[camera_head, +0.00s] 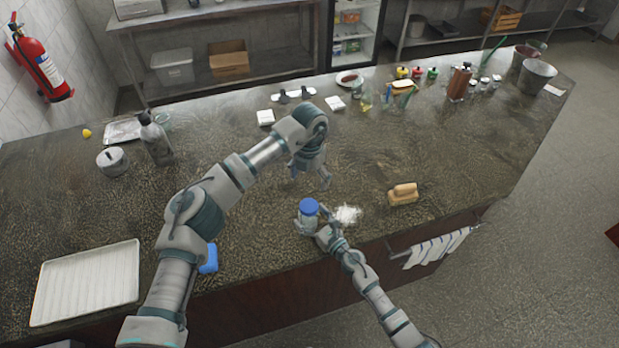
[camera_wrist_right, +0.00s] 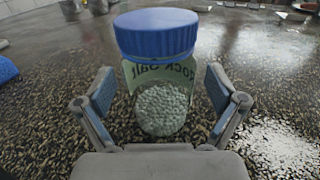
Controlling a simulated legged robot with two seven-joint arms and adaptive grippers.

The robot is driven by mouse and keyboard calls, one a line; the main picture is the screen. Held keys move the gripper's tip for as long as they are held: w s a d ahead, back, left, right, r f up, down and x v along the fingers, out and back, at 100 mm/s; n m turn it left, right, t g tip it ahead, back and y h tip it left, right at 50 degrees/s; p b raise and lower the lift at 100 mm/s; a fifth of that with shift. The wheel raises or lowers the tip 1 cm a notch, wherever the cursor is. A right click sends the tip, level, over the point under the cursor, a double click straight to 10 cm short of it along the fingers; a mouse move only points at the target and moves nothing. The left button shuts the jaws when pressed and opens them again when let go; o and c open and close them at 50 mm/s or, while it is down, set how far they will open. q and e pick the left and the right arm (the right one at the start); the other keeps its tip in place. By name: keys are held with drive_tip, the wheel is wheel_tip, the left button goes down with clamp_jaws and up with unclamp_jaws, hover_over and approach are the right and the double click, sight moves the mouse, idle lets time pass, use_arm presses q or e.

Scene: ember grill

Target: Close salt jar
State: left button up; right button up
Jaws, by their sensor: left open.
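The salt jar (camera_head: 306,222) stands upright near the counter's front edge. In the right wrist view it is a clear jar (camera_wrist_right: 162,108) of white grains, labelled "Rock Salt". Its blue lid (camera_head: 309,207) sits on top; the lid also shows in the right wrist view (camera_wrist_right: 157,35). I cannot tell if it is screwed tight. My right gripper (camera_head: 317,230) is open, with its fingers (camera_wrist_right: 160,100) on either side of the jar and a gap showing at each side. My left gripper (camera_head: 311,180) is open and empty, pointing down above the counter behind the jar.
White spilled grains (camera_head: 347,214) lie right of the jar, and a tan block (camera_head: 403,194) lies farther right. A blue sponge (camera_head: 208,258) and a white tray (camera_head: 88,283) are at left. A towel (camera_head: 437,248) hangs at the front edge.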

drive_tip(key=shift+s, duration=0.1)
drive_tip(key=v, duration=1.1)
drive_tip(key=shift+d+f, duration=0.1)
drive_tip(key=shift+d, duration=0.1)
drive_tip(key=shift+s+d, duration=0.2)
drive_tip(key=shift+s, duration=0.05)
